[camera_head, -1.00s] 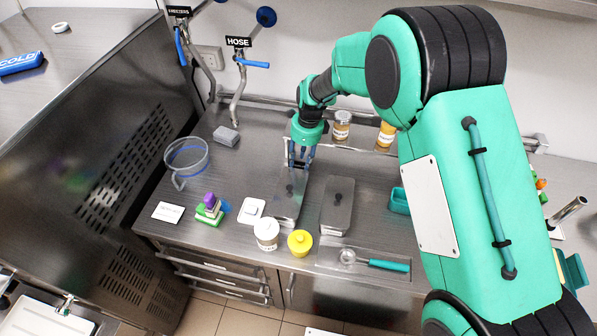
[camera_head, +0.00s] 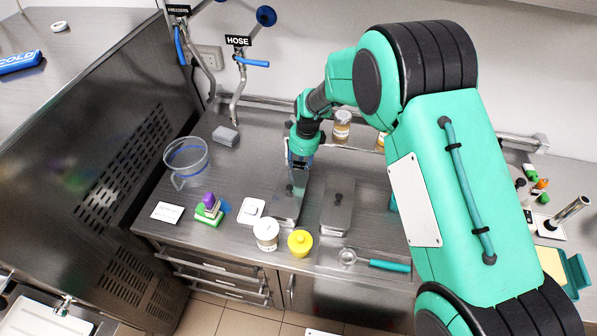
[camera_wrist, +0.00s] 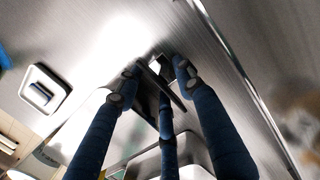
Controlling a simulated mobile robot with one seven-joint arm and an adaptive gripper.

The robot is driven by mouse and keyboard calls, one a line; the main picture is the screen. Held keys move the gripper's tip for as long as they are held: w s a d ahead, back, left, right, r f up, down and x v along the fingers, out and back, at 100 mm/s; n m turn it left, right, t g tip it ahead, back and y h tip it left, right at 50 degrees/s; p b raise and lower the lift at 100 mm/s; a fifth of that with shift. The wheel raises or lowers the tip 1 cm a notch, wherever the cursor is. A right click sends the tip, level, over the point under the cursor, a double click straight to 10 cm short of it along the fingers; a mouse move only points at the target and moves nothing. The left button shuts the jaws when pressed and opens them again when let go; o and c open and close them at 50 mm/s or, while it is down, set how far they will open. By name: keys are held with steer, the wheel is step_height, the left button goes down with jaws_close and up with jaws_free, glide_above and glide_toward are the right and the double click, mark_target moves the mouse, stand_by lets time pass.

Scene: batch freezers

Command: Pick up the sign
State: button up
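A small white card-like sign (camera_head: 166,212) with faint print stands on the metal counter at its front left. My gripper (camera_head: 300,162) is over the counter in the head view, to the right of the card and well apart from it, above a metal pan with a dark-knobbed lid (camera_head: 288,205). In the wrist view, the blue fingers of my gripper (camera_wrist: 158,80) reach around a dark, thin piece, which I cannot identify. Whether they grip it is unclear. The card cannot be made out in the wrist view.
A clear jug (camera_head: 187,160), a purple and green block (camera_head: 209,210), a white dish (camera_head: 251,210), a white jar (camera_head: 266,234) and a yellow jar (camera_head: 300,242) stand nearby. A second lidded pan (camera_head: 337,207) is right of my gripper. A HOSE label (camera_head: 238,41) hangs behind.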

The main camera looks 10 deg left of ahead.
stand_by(0.3)
jaws_close()
steer(key=shift+r, duration=0.1)
step_height(320, 180, up, 10)
steer(key=p, duration=0.1)
stand_by(0.6)
stand_by(0.5)
